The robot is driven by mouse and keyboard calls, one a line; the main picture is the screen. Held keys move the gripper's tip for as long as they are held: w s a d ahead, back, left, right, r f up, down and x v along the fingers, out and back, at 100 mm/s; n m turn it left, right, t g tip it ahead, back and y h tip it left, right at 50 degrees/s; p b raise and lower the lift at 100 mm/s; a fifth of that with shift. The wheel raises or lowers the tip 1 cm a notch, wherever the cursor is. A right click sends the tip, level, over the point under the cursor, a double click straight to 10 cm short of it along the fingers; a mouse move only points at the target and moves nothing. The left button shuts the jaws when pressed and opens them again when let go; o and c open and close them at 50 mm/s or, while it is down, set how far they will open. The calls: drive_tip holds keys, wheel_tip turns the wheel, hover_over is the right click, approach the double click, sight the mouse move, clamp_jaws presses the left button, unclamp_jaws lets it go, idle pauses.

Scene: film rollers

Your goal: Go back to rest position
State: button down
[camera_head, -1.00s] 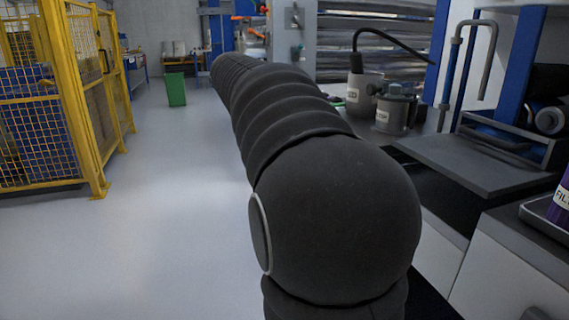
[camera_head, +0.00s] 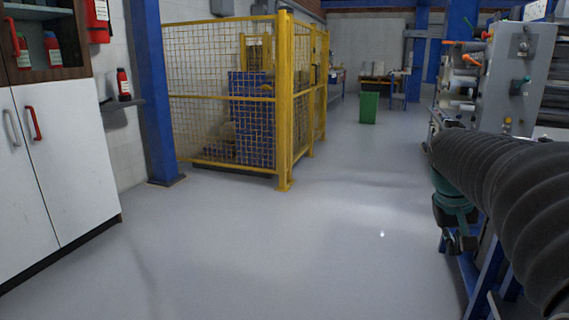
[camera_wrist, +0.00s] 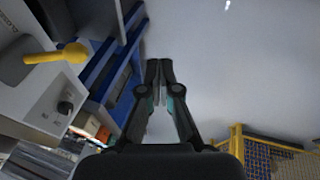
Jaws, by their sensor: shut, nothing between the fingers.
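My gripper (camera_wrist: 160,68) points away from the wrist camera in the wrist view, with its two dark fingers together and nothing between them. Pale floor and a blue frame lie beyond and beside it. In the head view my gripper (camera_head: 458,243) hangs at the end of my black-sleeved arm at the right, pointing down beside the machine's blue frame. I cannot tell how far it is from the frame.
A machine (camera_head: 515,75) with rollers stands at the right. A yellow mesh cage (camera_head: 284,110) is behind at centre-left, with a green bin (camera_head: 368,107) farther back. A white cabinet (camera_head: 65,160) and a blue post (camera_head: 153,90) are at the left. The middle floor (camera_head: 270,250) is clear.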

drive_tip(key=s+a+f+n+t+y+p, duration=0.1)
drive_tip(key=s+a+f+t+y+p, duration=0.1)
drive_tip(key=s+a, duration=0.6)
drive_tip(key=s+a+f+n+t+y+p, duration=0.1)
drive_tip(key=s+a+f, duration=0.1)
drive_tip(key=s+a, duration=0.7)
drive_tip(key=a, duration=0.2)
drive_tip(key=shift+s+a+n+t+y+p, duration=0.15)
drive_tip(key=shift+a+n+t+y+p, duration=0.2)
drive_tip(key=shift+a+n+t+y, duration=0.05)
drive_tip(key=shift+d, duration=0.1)
